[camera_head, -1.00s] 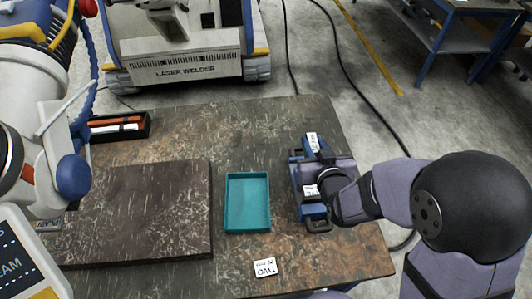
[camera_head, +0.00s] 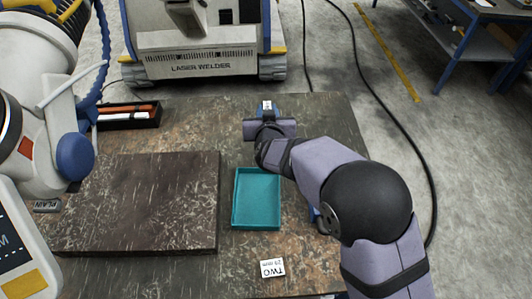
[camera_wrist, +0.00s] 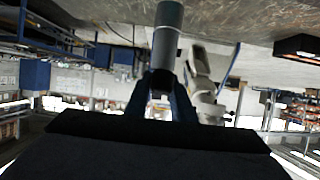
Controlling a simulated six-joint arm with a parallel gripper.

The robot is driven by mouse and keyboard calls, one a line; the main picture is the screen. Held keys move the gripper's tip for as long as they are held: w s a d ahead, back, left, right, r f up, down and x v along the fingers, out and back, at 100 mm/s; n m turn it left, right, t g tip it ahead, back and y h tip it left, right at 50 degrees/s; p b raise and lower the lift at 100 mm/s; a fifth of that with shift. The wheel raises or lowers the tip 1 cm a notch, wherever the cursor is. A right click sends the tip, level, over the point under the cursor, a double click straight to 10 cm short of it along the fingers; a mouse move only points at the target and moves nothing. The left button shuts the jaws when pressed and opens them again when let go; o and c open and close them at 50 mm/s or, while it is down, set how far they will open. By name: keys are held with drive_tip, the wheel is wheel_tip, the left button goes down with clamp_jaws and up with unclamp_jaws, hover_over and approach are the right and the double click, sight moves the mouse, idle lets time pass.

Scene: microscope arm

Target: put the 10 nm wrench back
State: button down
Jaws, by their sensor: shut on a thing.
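My gripper (camera_head: 267,118) is at the back of the table, above or near its top, pointing away from the head camera. In the wrist view its dark blue fingers (camera_wrist: 163,88) are closed around a grey cylindrical thing (camera_wrist: 168,35), which seems to be the wrench's handle. In the head view a small white label shows just beyond the gripper; its text is too small to read. I cannot tell whether the held thing touches the table.
An empty teal tray (camera_head: 257,226) lies mid-table, with a dark raised slab (camera_head: 140,205) to its left. A black box (camera_head: 128,124) with orange and white items sits at the back left. A white card (camera_head: 272,269) marked TWO lies at the front. A laser welder (camera_head: 198,63) stands behind.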

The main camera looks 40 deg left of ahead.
drive_tip(key=shift+w+a+r, duration=0.55)
drive_tip(key=shift+r, duration=0.05)
drive_tip(key=shift+s+f, duration=0.2)
drive_tip(key=shift+f, duration=0.15)
drive_tip(key=shift+f, duration=0.1)
drive_tip(key=shift+f+p, duration=1.05)
drive_tip(key=shift+f, duration=3.9)
drive_tip(key=shift+f, duration=0.1)
drive_tip(key=shift+f, duration=0.1)
drive_tip(key=c, duration=1.5)
unclamp_jaws()
drive_tip(key=shift+c, duration=0.2)
